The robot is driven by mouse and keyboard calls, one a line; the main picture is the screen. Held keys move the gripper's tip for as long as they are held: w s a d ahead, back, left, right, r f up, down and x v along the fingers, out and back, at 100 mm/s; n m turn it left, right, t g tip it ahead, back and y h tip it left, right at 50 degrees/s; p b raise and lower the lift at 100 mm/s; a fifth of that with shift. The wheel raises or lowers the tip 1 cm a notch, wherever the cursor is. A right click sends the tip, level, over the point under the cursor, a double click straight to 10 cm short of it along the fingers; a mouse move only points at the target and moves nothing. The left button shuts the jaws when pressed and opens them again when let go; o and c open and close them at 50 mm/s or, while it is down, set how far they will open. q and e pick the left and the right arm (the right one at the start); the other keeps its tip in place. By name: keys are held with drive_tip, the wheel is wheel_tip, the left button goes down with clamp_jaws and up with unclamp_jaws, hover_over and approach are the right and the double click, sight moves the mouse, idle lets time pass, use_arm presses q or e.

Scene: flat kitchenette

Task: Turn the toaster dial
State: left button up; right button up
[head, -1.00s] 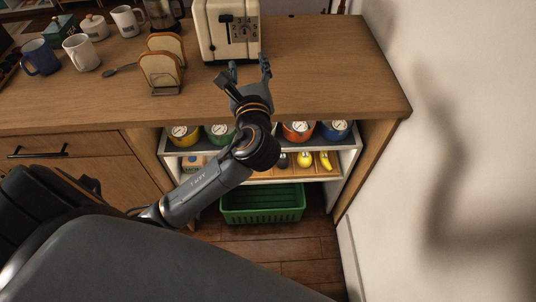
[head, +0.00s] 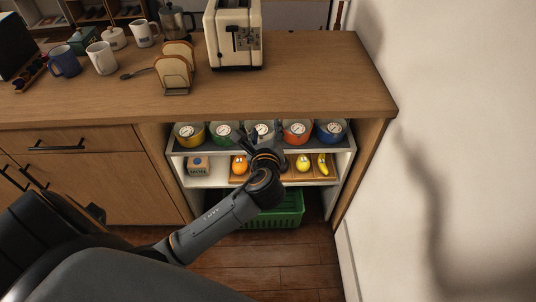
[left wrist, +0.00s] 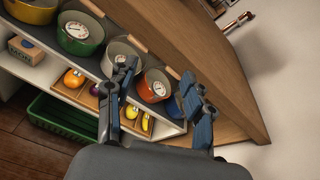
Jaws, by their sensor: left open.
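The cream toaster (head: 234,50) stands on the wooden counter at the top middle of the head view, with its dark control panel facing me. The dial on the panel (head: 247,38) is too small to make out clearly. My left gripper (head: 264,132) is below the counter's front edge, in front of the shelf of pots and well away from the toaster. In the left wrist view my left gripper (left wrist: 162,85) has its two fingers spread apart with nothing between them. The toaster is not in the left wrist view. My right gripper is not in view.
A toast rack (head: 176,78) stands left of the toaster, with mugs beyond it. The shelf below holds several pots (head: 297,132), a lemon and a banana (head: 323,164). A green basket (head: 282,213) is on the floor. The counter right of the toaster is clear.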

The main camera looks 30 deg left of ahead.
use_arm(q)
wheel_tip(320, 180, down, 7)
drive_tip(key=n+g+h, duration=0.1)
drive_tip(key=shift+s+d+r, duration=0.15)
drive_tip(key=shift+s+d, duration=0.05)
drive_tip(key=shift+d, duration=0.15)
drive_tip(key=s+d+f+n+g+h, duration=0.1)
drive_tip(key=s+f+n+g, duration=0.3)
drive_tip(key=f, duration=0.7)
drive_tip(key=s+f+n+h, duration=0.2)
drive_tip(key=s+f, duration=0.4)
drive_tip(key=f, duration=0.5)
drive_tip(key=s+d+f+n+g+h, duration=0.1)
drive_tip(key=s+f+n+g, duration=0.15)
drive_tip(key=s+f, duration=0.55)
drive_tip(key=s+d+f+n+g+h, duration=0.1)
drive_tip(key=s+f+n, duration=0.5)
drive_tip(key=s, duration=0.7)
drive_tip(key=s+d+f+n+g+h, duration=0.1)
drive_tip(key=s+f+n+g, duration=0.2)
drive_tip(key=s+f+n, duration=0.4)
drive_tip(key=s+f, duration=0.4)
drive_tip(key=s, duration=0.3)
drive_tip(key=shift+s+d+g+h, duration=0.25)
drive_tip(key=shift+d+g+h, duration=0.05)
drive_tip(key=shift+d+g, duration=0.1)
drive_tip(key=shift+c, duration=0.4)
